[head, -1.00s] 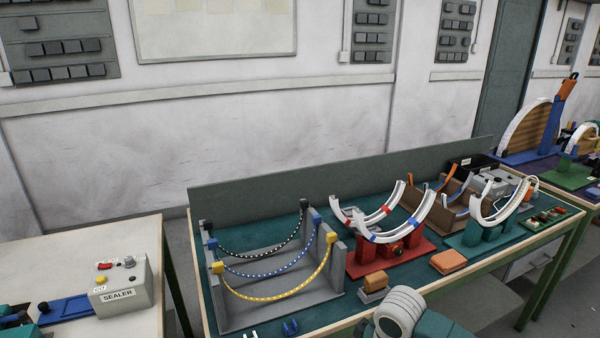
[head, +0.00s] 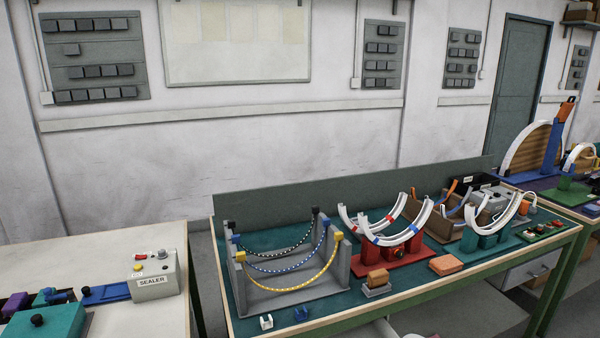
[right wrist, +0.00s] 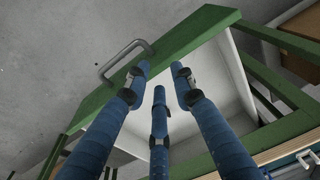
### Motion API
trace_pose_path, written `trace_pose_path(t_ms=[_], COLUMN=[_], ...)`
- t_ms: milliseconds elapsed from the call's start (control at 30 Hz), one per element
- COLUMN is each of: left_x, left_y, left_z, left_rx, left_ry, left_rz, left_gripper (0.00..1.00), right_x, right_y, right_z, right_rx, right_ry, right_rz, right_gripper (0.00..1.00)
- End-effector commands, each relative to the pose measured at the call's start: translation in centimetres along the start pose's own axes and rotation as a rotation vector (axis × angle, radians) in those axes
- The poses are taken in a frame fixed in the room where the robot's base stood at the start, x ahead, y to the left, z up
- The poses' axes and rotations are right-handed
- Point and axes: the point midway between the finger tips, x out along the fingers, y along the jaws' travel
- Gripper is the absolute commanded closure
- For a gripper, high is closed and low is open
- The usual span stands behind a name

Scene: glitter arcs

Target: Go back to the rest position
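My right gripper (right wrist: 160,78) shows only in the right wrist view. My left gripper is not in view. In the head view neither gripper shows.
A grey rack with hanging chains (head: 290,290), a red stand with white curved tracks (head: 385,260) and a teal stand (head: 485,240) fill the bench. An orange block (head: 445,265) lies near its front. A sealer box (head: 152,280) stands on the left table (head: 60,255).

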Motion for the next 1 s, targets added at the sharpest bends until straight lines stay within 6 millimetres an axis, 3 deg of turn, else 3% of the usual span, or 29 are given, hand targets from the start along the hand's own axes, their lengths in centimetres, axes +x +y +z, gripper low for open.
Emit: trace_pose_path(t_ms=[367,533,667,1000], left_x=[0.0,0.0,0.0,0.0], left_y=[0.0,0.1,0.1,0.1], left_z=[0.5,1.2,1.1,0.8], left_rx=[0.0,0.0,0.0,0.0], left_ry=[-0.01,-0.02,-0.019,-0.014], left_rz=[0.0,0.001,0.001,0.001], left_gripper=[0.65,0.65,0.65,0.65], right_x=[1.4,1.3,0.8,-0.3], right_y=[-5.4,-7.2,-6.6,-2.5], right_z=[3.8,6.9,9.6,15.6], right_rx=[-0.089,-0.095,-0.069,0.001], right_ry=[0.083,0.153,0.202,0.219], right_rz=[-0.096,-0.129,-0.111,0.0], right_gripper=[0.75,0.75,0.75,0.75])
